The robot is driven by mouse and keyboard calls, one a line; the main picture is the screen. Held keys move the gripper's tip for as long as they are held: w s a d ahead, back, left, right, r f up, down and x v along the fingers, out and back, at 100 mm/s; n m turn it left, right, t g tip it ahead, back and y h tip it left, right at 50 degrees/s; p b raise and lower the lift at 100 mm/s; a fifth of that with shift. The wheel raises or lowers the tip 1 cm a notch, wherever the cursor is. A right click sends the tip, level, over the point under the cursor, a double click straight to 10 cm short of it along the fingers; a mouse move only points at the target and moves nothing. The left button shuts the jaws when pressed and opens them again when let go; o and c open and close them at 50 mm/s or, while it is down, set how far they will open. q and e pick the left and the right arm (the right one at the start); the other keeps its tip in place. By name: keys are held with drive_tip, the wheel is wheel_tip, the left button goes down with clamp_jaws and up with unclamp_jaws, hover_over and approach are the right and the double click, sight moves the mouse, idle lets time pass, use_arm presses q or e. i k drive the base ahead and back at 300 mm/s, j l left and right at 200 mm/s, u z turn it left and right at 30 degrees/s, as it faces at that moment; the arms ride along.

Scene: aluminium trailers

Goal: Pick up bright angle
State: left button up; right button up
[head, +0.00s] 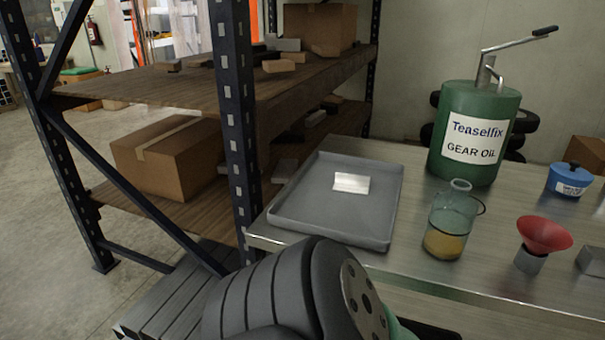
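A bright angle (351,183), a small shiny silvery piece, lies in the grey tray (300,218), a little above its middle in the head view. The tray sits at the left end of the metal bench. Nothing covers the angle. One of my arms, dark with a round flange, shows at the bottom centre, in front of the tray's near edge. Neither gripper's fingers are in view.
A glass jug (453,225) with amber liquid, a red funnel (544,234), a green gear oil can (474,135) and a blue pot (570,181) stand right of the tray. A shelf rack's dark post (234,120) rises close to the tray's left side.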

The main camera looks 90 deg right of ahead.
sight(343, 183)
drive_tip(key=z, duration=0.4)
drive_tip(key=l+z, duration=0.1)
drive_tip(key=z, duration=1.6)
drive_tip(key=i+l+z, duration=0.15)
drive_tip(key=z, duration=0.35)
drive_tip(key=i+z, duration=0.25)
drive_tip(key=z, duration=0.2)
drive_tip(key=k, duration=0.45)
